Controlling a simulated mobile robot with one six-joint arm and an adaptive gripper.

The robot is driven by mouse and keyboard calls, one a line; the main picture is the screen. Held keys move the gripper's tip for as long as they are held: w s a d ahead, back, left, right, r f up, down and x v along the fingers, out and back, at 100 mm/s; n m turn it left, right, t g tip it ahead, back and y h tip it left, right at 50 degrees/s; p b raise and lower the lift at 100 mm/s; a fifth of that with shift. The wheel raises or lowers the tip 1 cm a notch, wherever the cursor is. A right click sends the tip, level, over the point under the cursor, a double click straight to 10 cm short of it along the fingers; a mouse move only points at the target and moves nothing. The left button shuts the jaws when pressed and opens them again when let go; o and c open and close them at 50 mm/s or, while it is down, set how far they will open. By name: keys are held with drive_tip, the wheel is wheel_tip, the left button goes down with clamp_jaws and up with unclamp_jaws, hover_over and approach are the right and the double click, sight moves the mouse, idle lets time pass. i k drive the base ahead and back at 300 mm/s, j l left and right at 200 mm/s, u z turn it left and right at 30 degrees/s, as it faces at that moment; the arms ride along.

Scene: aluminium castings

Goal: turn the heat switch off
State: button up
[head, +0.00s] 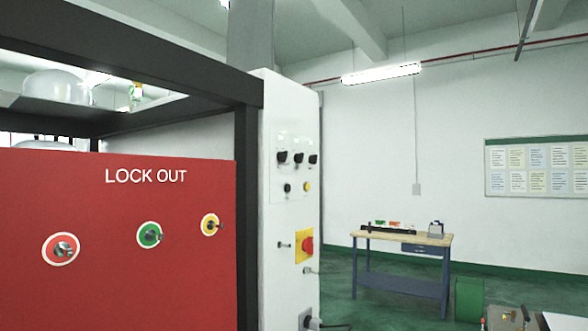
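A white control cabinet (291,220) stands at the centre left, its panel turned partly toward me. Near its top is a row of three black knobs (298,158). Below them sit a small black knob (287,188) and a yellow button (306,187). Lower down is a red rotary switch (307,246) on a yellow plate. The labels are too small to read, so I cannot tell which one is the heat switch or how it is set. My gripper is not in view.
A red lock-out board (115,285) with red, green and yellow ringed fittings fills the left, inside a black frame (247,200). A blue workbench (402,283) stands farther back, beside a green box (469,298). Open green floor lies between cabinet and bench.

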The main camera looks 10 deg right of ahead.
sight(312, 159)
drive_tip(key=i+l+u, duration=0.1)
drive_tip(key=i+l, duration=0.25)
drive_tip(key=i+l+u, duration=0.1)
drive_tip(key=i+l, duration=0.25)
drive_tip(key=l, duration=0.2)
drive_tip(key=i+l+u, duration=0.1)
drive_tip(key=i+l, duration=0.25)
drive_tip(key=l, duration=0.15)
